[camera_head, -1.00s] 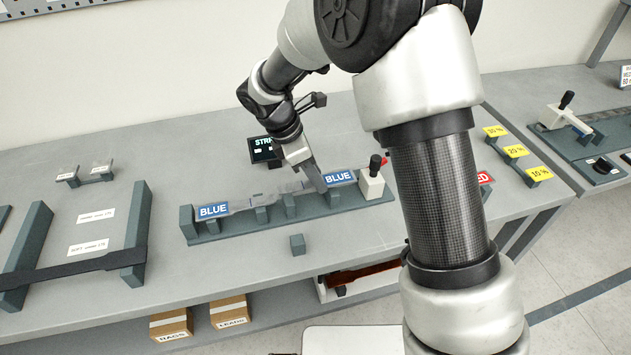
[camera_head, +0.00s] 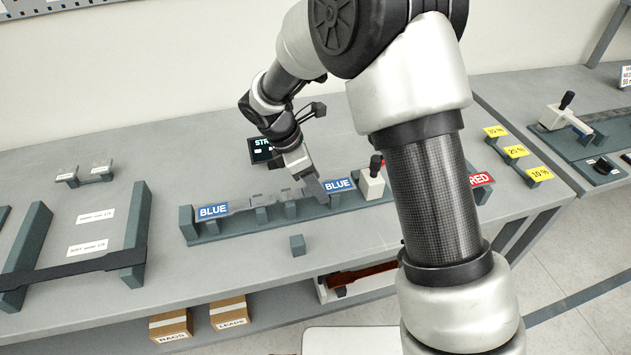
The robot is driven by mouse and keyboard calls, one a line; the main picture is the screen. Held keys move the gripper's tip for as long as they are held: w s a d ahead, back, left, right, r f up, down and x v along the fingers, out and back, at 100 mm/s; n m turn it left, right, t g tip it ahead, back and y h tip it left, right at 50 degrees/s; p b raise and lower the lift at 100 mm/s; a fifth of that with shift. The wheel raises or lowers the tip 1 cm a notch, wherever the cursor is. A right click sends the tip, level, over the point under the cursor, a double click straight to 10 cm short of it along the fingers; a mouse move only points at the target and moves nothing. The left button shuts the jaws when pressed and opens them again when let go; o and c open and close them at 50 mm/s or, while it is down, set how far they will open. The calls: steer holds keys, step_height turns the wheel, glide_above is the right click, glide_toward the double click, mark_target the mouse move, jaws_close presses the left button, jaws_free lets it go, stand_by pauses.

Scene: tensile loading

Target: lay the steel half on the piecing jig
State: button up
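The piecing jig (camera_head: 208,238) is a long dark grey-green fixture on the bench with several upright blocks and two blue "BLUE" labels. A light grey metal piece (camera_head: 240,204) lies along the left part of the jig's supports, beside the left label. My gripper (camera_head: 318,196) points down at the right part of the jig, just left of the right "BLUE" label. Its fingers look close together. Whether they hold the steel half, and whether that piece touches the jig, is too small and covered to tell.
A white block with a black-knobbed lever (camera_head: 372,182) stands at the jig's right end. A small loose grey block (camera_head: 297,244) sits in front. A dark bar (camera_head: 70,268) spans two uprights at left. A dark display (camera_head: 262,150) stands behind.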

steer(key=v, duration=1.2)
steer(key=s+d+r+m, duration=0.3)
steer(key=d+r+m, duration=0.1)
steer(key=d+r, duration=0.25)
steer(key=s+d+r+m+t+y, duration=0.2)
steer(key=s+d+r+m, duration=0.1)
steer(key=s+d+m, duration=0.3)
steer(key=s+d+r+m+t+y, duration=0.2)
steer(key=s+d+m, duration=0.4)
steer(key=s+m, duration=0.5)
steer(key=shift+s+r+p, duration=0.4)
steer(key=shift+s+r, duration=0.15)
steer(key=shift+s, duration=0.35)
